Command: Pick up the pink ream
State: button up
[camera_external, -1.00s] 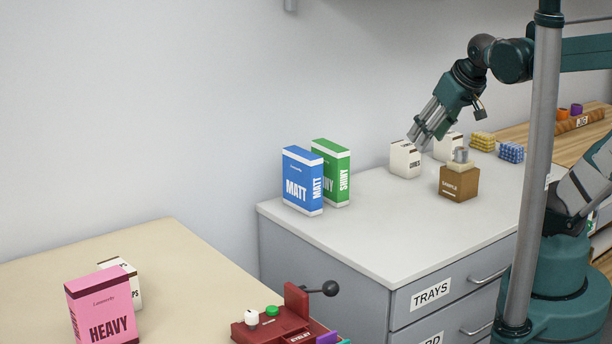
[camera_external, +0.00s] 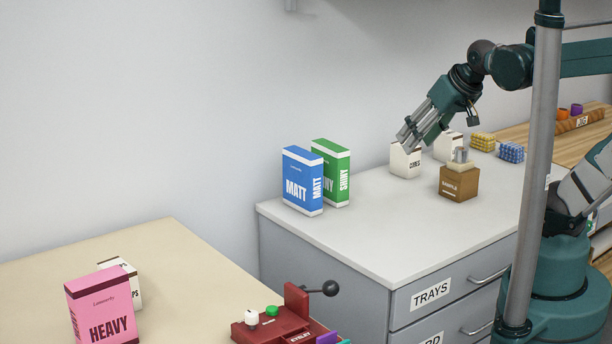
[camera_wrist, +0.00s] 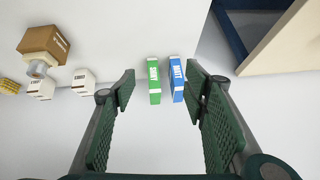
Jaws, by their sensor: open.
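The pink ream (camera_external: 103,308), marked HEAVY, stands upright on the beige table at the lower left of the external view. It does not show in the wrist view. My gripper (camera_external: 411,140) is high over the back of the white cabinet top, far to the right of the pink ream, tilted down to the left. In the wrist view my gripper (camera_wrist: 163,88) is open, with nothing between its fingers. The green ream (camera_wrist: 153,80) and blue ream (camera_wrist: 177,79) show beyond the fingertips, at a distance.
The blue ream (camera_external: 302,181) and green ream (camera_external: 331,172) stand at the cabinet's left end. A white box (camera_external: 132,280) is behind the pink ream. A red device (camera_external: 278,325) with a black-knobbed lever sits at the table's right. A brown box (camera_external: 459,184) and white boxes are on the cabinet.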

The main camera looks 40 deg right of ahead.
jog(key=w+a+m+g+y, duration=0.1)
jog(key=w+a+m+y, duration=0.2)
jog(key=a, duration=1.2)
jog(key=w+a+r+m+g+y, duration=0.15)
jog(key=w+a+y, duration=0.3)
jog(key=a, duration=1.05)
jog(key=w+a+m+y, duration=0.3)
jog(key=w+a, duration=0.2)
jog(key=a, duration=1)
jog(key=m+g+y, duration=0.6)
jog(key=m, duration=0.3)
send_near(124, 271)
jog(key=a+f, duration=0.1)
jog(key=a, duration=0.7)
jog(key=shift+w+a+y, duration=0.25)
jog(key=shift+w, duration=0.05)
jog(key=shift+a, duration=0.1)
jog(key=shift+s+a+b, duration=0.1)
jog(key=shift+a+b, duration=0.3)
jog(key=shift+a, duration=0.75)
jog(key=shift+a, duration=0.15)
